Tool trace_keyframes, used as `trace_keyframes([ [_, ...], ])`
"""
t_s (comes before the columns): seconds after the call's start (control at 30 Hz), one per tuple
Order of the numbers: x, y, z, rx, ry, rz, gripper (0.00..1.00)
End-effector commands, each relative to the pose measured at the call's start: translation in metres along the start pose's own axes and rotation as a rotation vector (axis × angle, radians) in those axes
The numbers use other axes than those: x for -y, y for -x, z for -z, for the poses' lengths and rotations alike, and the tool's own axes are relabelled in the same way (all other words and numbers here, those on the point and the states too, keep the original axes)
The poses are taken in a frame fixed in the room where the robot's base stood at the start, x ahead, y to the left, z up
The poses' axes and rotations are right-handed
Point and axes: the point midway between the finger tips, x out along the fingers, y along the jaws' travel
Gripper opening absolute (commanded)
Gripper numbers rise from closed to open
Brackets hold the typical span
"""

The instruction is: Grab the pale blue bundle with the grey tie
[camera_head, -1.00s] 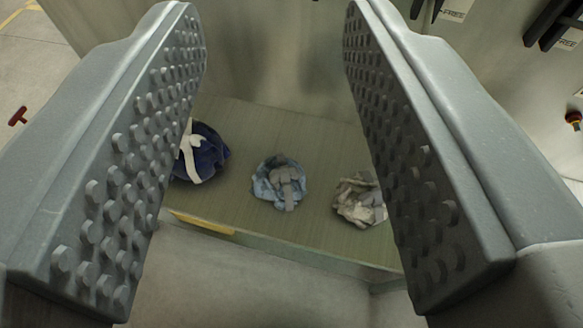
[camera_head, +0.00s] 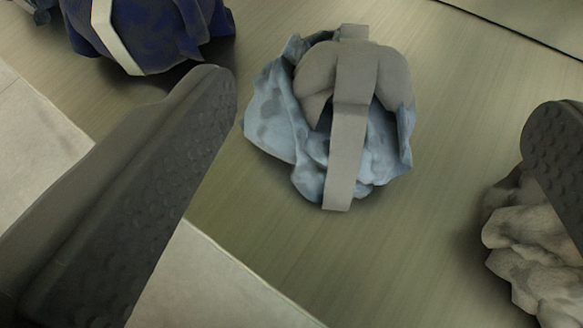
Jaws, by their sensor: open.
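The pale blue bundle (camera_head: 270,118) with its grey tie (camera_head: 348,130) sits on a greenish wood-grain surface, in the upper middle of the view. The tie has a bow on top and a strap running down the near side. My gripper (camera_head: 390,115) is open, with one finger at the left and the other at the right edge, partly cut off. The bundle shows between the two fingers, apart from both. Nothing is held.
A dark blue bundle with a white tie (camera_head: 118,38) sits at the upper left, beyond the left finger. A beige bundle (camera_head: 530,250) sits at the lower right, partly hidden by the right finger. The surface's edge (camera_head: 235,262) runs along the lower left.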

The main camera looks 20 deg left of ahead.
Motion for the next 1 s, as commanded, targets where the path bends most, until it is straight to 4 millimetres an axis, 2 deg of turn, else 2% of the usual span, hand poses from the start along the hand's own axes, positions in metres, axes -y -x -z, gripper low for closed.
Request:
trace_keyframes([
  [0.03, 0.002, -0.004, -0.012, 0.007, -0.005, 0.011, 0.82],
  [0.13, 0.005, -0.008, -0.018, 0.010, -0.008, 0.021, 0.82],
  [0.37, 0.005, -0.029, -0.016, 0.007, -0.006, 0.020, 0.82],
  [0.8, 0.006, -0.085, -0.018, 0.009, -0.007, 0.021, 0.82],
  [1.0, 0.007, -0.094, -0.016, 0.007, -0.006, 0.021, 0.82],
])
